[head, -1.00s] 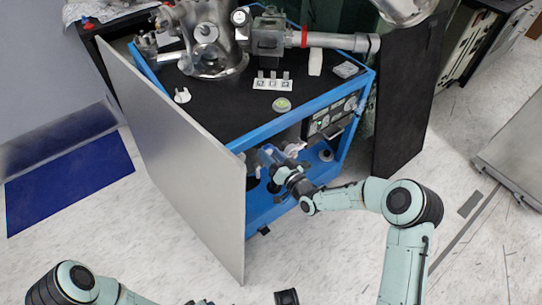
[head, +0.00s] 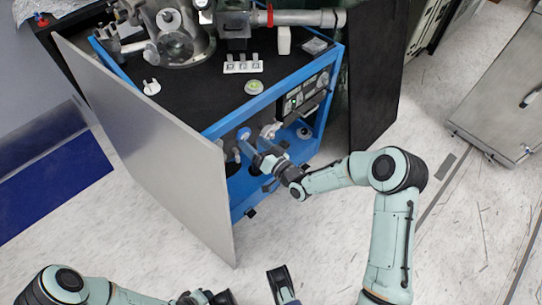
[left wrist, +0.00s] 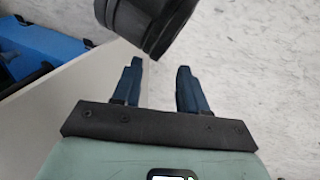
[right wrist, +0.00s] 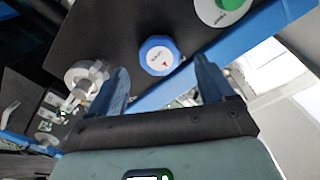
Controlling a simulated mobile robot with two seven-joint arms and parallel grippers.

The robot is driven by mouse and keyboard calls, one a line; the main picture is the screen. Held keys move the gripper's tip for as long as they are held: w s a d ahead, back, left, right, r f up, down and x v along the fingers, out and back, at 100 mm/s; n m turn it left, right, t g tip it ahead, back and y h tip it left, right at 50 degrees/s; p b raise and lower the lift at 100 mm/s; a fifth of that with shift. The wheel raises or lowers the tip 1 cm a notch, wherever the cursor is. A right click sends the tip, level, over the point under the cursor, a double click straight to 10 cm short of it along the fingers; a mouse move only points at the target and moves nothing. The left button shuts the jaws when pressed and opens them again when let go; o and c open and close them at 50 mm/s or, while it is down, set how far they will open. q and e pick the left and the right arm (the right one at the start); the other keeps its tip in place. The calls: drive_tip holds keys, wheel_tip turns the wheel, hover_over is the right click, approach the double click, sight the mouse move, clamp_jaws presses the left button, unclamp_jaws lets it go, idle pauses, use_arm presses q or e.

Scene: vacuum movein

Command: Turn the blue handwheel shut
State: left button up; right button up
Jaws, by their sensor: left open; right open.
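The blue handwheel (right wrist: 159,55) shows in the right wrist view as a blue knob with a white face and a small red mark. It also shows small in the head view (head: 243,133), inside the blue-framed cart. My right gripper (right wrist: 160,68) is open, with its two fingers apart on either side of the handwheel in the picture. I cannot tell how deep the fingertips reach; no grip on the wheel shows.
A black panel (head: 375,80) stands right of the cart.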

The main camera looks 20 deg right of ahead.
use_arm(q)
drive_tip(key=shift+s+d+r+g+h+p, duration=0.15)
drive_tip(key=shift+s+d+r+p, duration=0.15)
drive_tip(key=shift+s+r, duration=0.25)
drive_tip(key=shift+s+d+r+g+h+p, duration=0.15)
drive_tip(key=shift+s+d+r+p, duration=0.15)
drive_tip(key=shift+s, duration=0.3)
use_arm(e)
drive_tip(key=v, duration=1)
